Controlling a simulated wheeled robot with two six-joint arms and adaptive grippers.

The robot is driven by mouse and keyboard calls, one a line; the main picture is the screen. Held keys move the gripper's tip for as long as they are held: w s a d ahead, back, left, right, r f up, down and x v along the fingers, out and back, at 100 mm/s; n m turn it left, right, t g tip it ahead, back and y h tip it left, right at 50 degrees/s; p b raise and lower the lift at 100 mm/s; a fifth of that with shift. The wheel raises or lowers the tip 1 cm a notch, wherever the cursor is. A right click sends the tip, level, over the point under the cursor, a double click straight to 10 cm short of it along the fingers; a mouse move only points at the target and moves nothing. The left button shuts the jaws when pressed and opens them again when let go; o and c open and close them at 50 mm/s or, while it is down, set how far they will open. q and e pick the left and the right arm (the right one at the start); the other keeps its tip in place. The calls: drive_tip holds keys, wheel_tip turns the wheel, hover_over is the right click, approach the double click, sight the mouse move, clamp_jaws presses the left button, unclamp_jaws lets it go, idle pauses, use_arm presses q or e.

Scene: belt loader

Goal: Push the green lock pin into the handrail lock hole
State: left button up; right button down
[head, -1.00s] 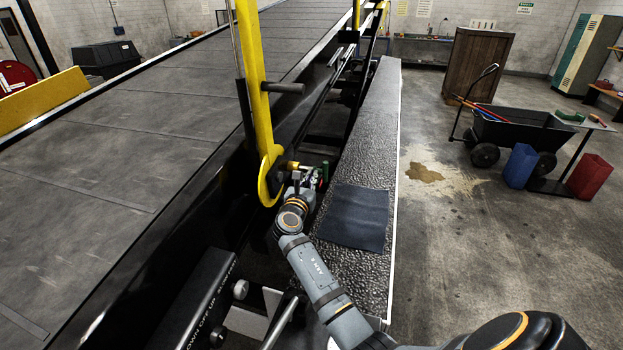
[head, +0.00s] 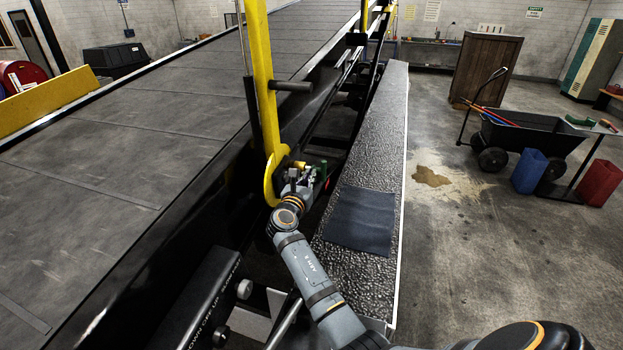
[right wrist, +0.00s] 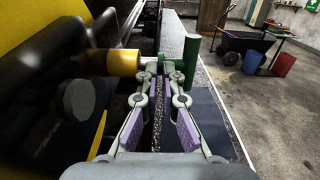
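The yellow handrail (head: 264,85) stands at the belt's side, with a rounded plate at its foot. A short yellow cylinder (right wrist: 124,62) sticks out beside that foot. In the head view my right gripper (head: 300,180) is close to the handrail's foot. The lock hole cannot be made out. My left gripper is out of view.
A long black textured ledge (head: 384,130) with a dark mat (head: 360,220) runs to the right of the belt (head: 120,140). A black cart (head: 530,132), a blue bin (head: 529,171) and a red bin (head: 599,183) stand farther right.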

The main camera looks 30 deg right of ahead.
use_arm(q)
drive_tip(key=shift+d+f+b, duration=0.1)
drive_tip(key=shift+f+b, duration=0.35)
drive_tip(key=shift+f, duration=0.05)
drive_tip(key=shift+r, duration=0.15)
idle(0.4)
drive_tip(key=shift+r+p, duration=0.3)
drive_tip(key=shift+p, duration=0.15)
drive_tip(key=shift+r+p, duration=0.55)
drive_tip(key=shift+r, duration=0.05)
idle(1.9)
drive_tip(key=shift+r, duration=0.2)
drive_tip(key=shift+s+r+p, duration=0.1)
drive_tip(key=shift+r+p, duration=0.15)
drive_tip(key=shift+p, duration=0.2)
idle(2.0)
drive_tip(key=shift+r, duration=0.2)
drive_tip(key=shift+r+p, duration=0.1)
drive_tip(key=shift+p, duration=0.2)
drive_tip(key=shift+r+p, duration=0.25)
drive_tip(key=shift+p, duration=0.05)
